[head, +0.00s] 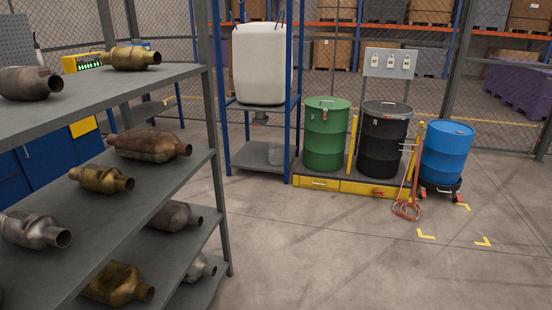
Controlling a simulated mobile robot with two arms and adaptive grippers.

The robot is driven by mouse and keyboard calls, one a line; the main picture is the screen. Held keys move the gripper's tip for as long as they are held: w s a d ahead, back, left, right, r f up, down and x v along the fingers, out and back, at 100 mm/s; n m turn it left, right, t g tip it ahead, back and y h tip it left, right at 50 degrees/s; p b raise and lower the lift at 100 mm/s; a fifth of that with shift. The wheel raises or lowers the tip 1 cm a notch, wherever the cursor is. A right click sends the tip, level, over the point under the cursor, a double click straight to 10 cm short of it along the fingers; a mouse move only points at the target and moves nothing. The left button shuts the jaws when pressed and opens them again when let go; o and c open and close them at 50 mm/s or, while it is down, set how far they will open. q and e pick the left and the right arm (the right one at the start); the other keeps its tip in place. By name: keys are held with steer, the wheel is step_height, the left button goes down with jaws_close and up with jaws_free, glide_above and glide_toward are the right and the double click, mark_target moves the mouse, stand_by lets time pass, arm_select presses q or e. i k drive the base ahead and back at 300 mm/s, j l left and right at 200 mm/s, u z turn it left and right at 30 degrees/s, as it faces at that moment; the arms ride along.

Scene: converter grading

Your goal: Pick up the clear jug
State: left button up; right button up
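Neither of my grippers is in view.
Grey shelving (215,165) with several metal converters fills the left side. Green (325,135) and black (383,142) drums stand on a yellow-edged pallet (345,188). A blue drum (446,155) and red hand truck (407,208) are at right. The middle floor is clear.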

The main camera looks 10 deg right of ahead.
mark_target(277, 155)
steer(key=i+l+z, duration=0.2)
steer(key=i, duration=0.3)
steer(key=i+l+z, duration=0.2)
steer(key=i, duration=0.25)
steer(key=i+j+z, duration=0.1)
steer(key=i+z, duration=0.25)
steer(key=i, duration=1.75)
steer(key=i+u, duration=0.25)
steer(key=i, duration=0.2)
steer(key=i+u, duration=0.25)
steer(key=i, duration=0.25)
steer(key=i+l+u, duration=0.1)
steer(key=i+u, duration=0.15)
steer(key=i, duration=0.2)
steer(key=i+l+u, duration=0.2)
steer(key=i, duration=0.25)
